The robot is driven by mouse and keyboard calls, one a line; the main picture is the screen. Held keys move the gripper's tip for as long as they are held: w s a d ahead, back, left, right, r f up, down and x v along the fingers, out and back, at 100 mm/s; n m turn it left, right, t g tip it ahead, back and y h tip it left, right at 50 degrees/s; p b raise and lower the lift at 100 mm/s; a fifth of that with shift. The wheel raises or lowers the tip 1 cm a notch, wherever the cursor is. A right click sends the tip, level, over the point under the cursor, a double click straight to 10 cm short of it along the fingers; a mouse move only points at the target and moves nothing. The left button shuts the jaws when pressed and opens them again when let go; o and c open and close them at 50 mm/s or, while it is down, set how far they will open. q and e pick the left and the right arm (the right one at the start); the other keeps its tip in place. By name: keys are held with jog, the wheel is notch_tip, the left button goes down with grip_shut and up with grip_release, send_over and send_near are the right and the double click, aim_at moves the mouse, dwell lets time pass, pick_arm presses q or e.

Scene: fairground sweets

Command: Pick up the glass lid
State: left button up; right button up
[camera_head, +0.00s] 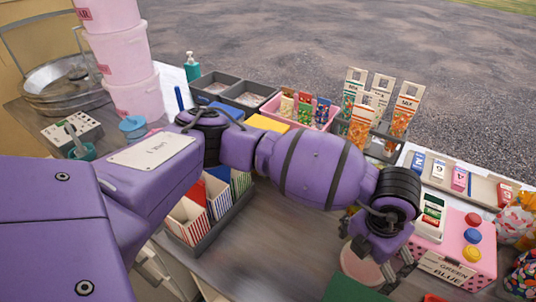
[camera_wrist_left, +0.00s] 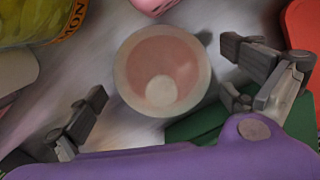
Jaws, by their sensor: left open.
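The glass lid (camera_wrist_left: 135,88) is a round, pale disc with a whitish rim, a pink tint and a light round knob, seen from above in the left wrist view. In the head view it shows as a pinkish disc (camera_head: 357,264) on the grey counter, partly hidden by my left gripper. My left gripper (camera_head: 382,268) is open above it. In the left wrist view its fingers (camera_wrist_left: 164,78) stand apart on either side of the lid, and no contact shows. My right gripper is not in view.
A green flat thing (camera_wrist_left: 198,124) lies close to the lid, and a red one (camera_wrist_left: 306,35) is at the right. A jar with yellow contents (camera_wrist_left: 35,22) is at top left. A pink box with coloured buttons (camera_head: 482,262) stands right of my gripper. The counter's middle (camera_head: 270,255) is clear.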

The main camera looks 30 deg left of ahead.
pick_arm(q)
jog(key=c, duration=1)
jog(key=shift+c, duration=0.4)
jog(key=shift+w+r, duration=0.1)
jog(key=shift+r, duration=0.1)
